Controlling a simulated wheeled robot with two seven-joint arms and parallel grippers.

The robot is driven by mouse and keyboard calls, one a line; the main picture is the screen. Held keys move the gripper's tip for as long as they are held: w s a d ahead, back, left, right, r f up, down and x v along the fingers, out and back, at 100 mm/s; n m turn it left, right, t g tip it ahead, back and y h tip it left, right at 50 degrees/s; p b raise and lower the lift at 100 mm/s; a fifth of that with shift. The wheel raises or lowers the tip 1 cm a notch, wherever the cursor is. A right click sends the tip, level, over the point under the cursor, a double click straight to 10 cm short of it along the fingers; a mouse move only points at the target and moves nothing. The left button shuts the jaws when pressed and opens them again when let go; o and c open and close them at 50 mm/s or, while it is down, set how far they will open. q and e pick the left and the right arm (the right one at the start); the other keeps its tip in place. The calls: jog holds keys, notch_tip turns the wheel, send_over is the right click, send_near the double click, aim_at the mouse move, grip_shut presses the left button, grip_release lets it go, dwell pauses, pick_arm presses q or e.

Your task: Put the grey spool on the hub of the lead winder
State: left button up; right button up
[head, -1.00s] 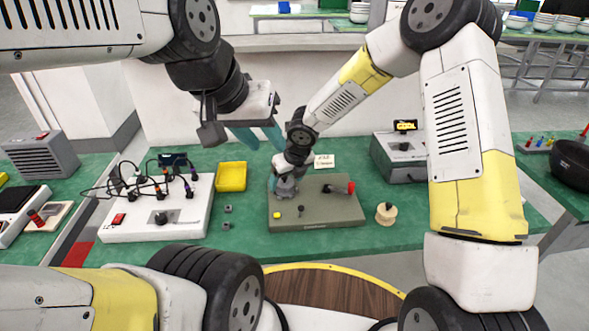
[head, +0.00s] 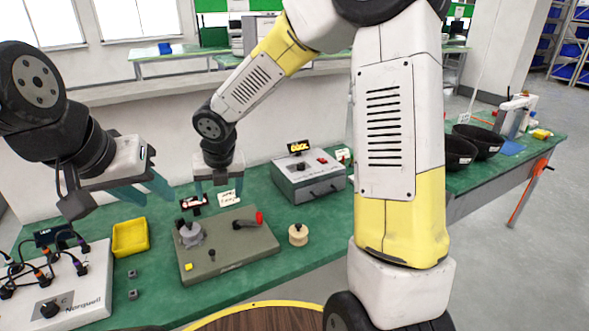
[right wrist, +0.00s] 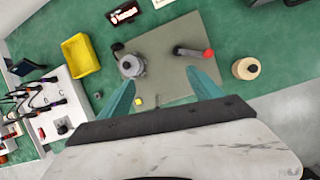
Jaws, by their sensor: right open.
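The lead winder is an olive-grey base plate (head: 235,262) with a red-knobbed crank (head: 250,221) and a yellow button. The grey spool (head: 192,235) sits upright at the plate's left end, and shows in the right wrist view (right wrist: 131,66). It appears seated on the hub, which is hidden beneath it. My right gripper (head: 218,188) is open and empty, above and apart from the spool; its two teal fingers (right wrist: 162,92) are spread in the right wrist view. My left gripper (head: 146,190) hangs open and empty over the table's left part.
A tan spool-like piece (head: 298,235) stands right of the winder. A yellow tray (head: 130,238) and small grey nuts (head: 132,282) lie to its left, beside a white cabled box (head: 80,290). A grey instrument (head: 308,178) stands behind. Green table is clear in front right.

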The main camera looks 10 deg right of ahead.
jog(key=s+d+r+m+h, duration=0.1)
jog(key=s+d+r+m, duration=0.35)
jog(key=d+m, duration=0.35)
jog(key=s+d+r+m+h, duration=0.1)
jog(key=s+d+r+m, duration=0.45)
jog(key=m, duration=0.55)
jog(key=s+d+r+m+t+y, duration=0.1)
jog(key=s+d+r+m, duration=0.1)
jog(key=s+m, duration=0.3)
jog(key=s+d+r+m+t+y, duration=0.1)
jog(key=s+d+m, duration=0.3)
jog(key=m, duration=0.8)
jog(key=shift+s+d+r+m+y, duration=0.15)
jog(key=shift+s+r+m+y, duration=0.25)
jog(key=shift+r, duration=0.5)
